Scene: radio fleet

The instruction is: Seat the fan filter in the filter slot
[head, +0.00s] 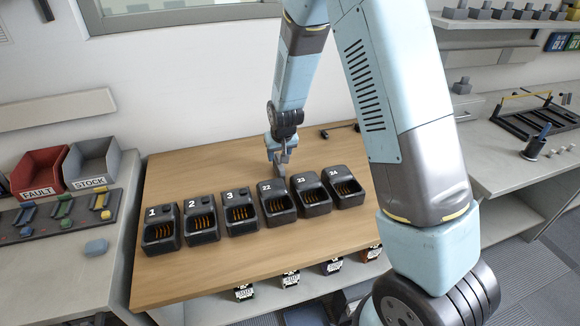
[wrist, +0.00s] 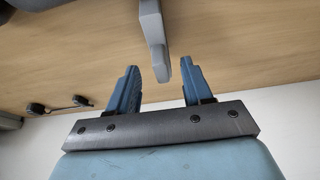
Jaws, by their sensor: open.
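My gripper (head: 274,150) is over the back of the wooden table, behind the charger marked 22 (head: 276,203). In the wrist view its two blue fingers (wrist: 156,88) are apart with nothing held between them. A slim light grey part with a stepped end (wrist: 153,35) lies just beyond the fingertips, in line with the gap. A small grey piece (head: 285,157) shows beside my gripper in the head view; I cannot tell whether it is the same part. I cannot pick out the fan filter or the filter slot for certain.
A row of black numbered chargers stands across the wooden table (head: 190,270). Red FAULT (head: 40,172) and grey STOCK (head: 95,160) bins are on the left bench. A small black two-knobbed item (wrist: 57,106) lies on the table behind. The table front is clear.

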